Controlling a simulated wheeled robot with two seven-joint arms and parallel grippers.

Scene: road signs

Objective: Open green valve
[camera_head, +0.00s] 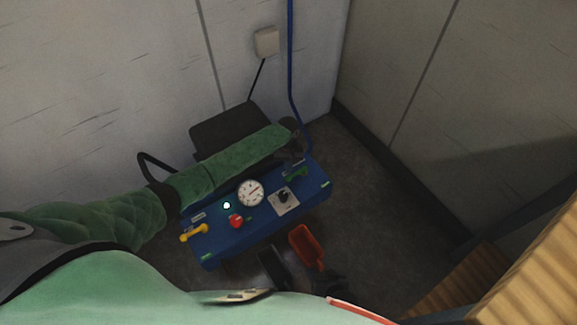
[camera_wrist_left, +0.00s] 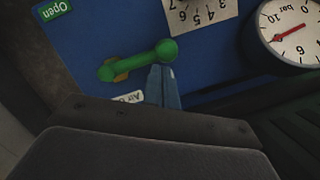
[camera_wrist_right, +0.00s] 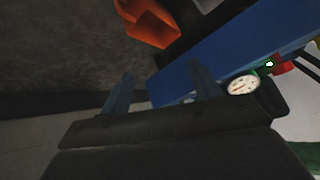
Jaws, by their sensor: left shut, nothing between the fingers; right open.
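The green valve (camera_head: 296,172) is a bar-shaped handle on the far right part of the blue panel (camera_head: 245,232). In the left wrist view the green valve (camera_wrist_left: 138,61) lies slightly slanted, with a round knob at its right end. My left gripper (camera_wrist_left: 162,72) is shut and empty. Its fingertips are right beside the knob end; I cannot tell whether they touch it. A green "Open" label (camera_wrist_left: 52,10) is at the panel's corner, beyond the handle's left end. My right gripper (camera_wrist_right: 160,80) is open and empty beside the blue panel; in the head view it is dark and hard to make out.
The panel also carries a pressure gauge (camera_head: 250,192), a red button (camera_head: 236,221), a lit green lamp (camera_head: 227,205), a black dial (camera_head: 284,195) and a yellow handle (camera_head: 194,232). An orange bin (camera_head: 306,247) is in front. Walls stand behind and right.

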